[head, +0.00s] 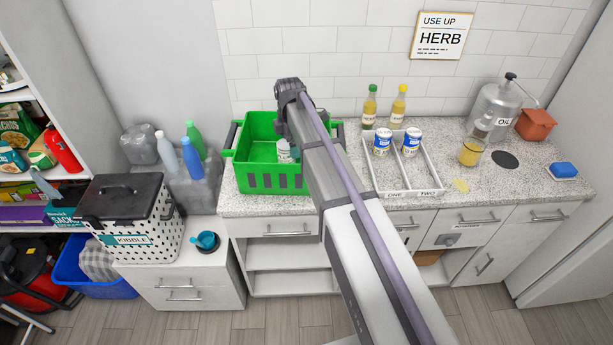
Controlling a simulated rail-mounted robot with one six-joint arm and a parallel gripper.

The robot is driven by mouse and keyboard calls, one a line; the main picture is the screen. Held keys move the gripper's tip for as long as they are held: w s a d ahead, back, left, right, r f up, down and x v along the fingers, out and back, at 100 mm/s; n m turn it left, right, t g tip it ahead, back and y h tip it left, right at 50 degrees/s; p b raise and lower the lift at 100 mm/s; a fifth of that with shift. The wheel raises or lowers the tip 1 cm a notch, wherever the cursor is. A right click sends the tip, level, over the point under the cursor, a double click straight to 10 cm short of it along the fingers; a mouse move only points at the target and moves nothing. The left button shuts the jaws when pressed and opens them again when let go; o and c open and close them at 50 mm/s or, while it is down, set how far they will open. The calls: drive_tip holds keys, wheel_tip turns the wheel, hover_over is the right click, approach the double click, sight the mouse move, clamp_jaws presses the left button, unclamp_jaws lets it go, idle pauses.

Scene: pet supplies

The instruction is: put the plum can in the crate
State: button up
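The green crate (246,180) stands on the counter left of the middle, with dark handles at its sides. A small white item with some dark and greenish parts (284,151) shows inside it, partly covered by my arm; I cannot tell what it is. I cannot make out a plum can. Two blue-and-white cans, the left one (383,142) and the right one (411,142), stand in a divided tray (412,190) marked ONE and TWO; their labels are too small to read. My arm reaches over the crate's right part. My gripper is hidden behind it.
Two bottles (369,106) stand behind the tray. An oil dispenser (494,108), a glass of yellow liquid (471,151) and a blue sponge (563,170) are at the right. A kibble bin (127,241) and several bottles (193,158) are at the left.

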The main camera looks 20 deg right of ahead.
drive_tip(key=s+m, duration=1.8)
drive_tip(key=s, duration=0.8)
drive_tip(key=shift+s+a+m, duration=0.15)
drive_tip(key=shift+s+m, duration=0.1)
drive_tip(key=shift+m, duration=0.15)
drive_tip(key=shift+f+b, duration=2.5)
drive_tip(key=shift+b, duration=0.1)
